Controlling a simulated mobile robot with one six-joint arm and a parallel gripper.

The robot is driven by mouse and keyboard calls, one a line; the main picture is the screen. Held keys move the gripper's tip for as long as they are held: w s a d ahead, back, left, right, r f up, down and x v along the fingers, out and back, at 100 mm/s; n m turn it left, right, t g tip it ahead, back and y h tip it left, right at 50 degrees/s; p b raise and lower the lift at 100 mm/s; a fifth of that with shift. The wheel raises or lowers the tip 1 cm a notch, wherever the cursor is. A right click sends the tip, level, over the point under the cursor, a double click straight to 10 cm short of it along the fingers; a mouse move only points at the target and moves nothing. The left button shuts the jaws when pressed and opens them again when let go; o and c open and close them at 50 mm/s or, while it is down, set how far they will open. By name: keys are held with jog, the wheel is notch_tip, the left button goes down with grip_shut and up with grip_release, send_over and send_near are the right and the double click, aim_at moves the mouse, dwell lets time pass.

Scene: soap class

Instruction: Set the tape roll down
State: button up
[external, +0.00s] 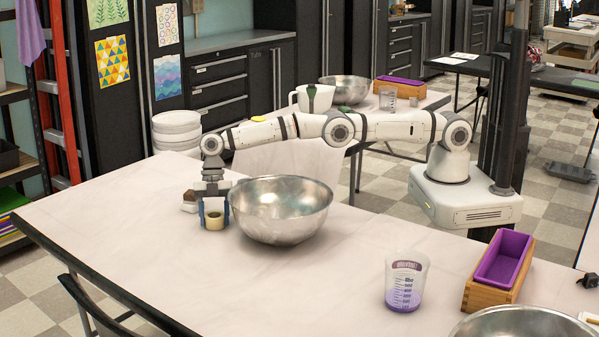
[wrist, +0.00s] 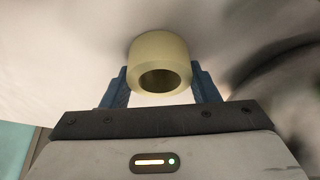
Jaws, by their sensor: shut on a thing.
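The tape roll (wrist: 160,50) is a pale yellow-cream ring with a dark hollow centre. In the wrist view it sits between the two blue fingers of my gripper (wrist: 160,85), which are shut on its sides. In the external view the tape roll (external: 215,213) is in my gripper (external: 214,212), low at the table (external: 150,225), just left of the steel bowl (external: 281,212). I cannot tell whether the roll touches the tabletop.
A small whitish and brown item (external: 189,202) lies just left of my gripper. A measuring cup with purple liquid (external: 405,283) and a wooden box with a purple liner (external: 498,270) stand at the right. The table's left and front middle are clear.

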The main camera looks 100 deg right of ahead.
jog(key=o, duration=1.1)
jog(key=shift+c, duration=0.2)
jog(key=s+d+r+m+h+p, duration=0.1)
jog(key=s+d+r+m, duration=0.25)
jog(key=r, duration=0.85)
jog(key=s+d+r+m+p, duration=0.2)
jog(key=s+d+r, duration=0.15)
jog(key=r, duration=0.95)
jog(key=s+d+r+m+t+h, duration=0.1)
jog(key=s+r+m, duration=0.1)
jog(key=s+r, duration=0.35)
jog(key=s+d+r+m+h, duration=0.1)
jog(key=s+d+r+m, duration=0.15)
jog(key=s, duration=0.65)
jog(key=s+d+f+m, duration=0.1)
jog(key=s+f+m, duration=0.2)
jog(key=s, duration=1.3)
jog(key=s+d+f+m+t+h, duration=0.1)
jog(key=s+f+m, duration=0.3)
jog(key=s, duration=1.1)
jog(key=shift+s+d+f+h, duration=0.3)
jog(key=shift+s+d, duration=0.05)
jog(key=shift+d, duration=0.05)
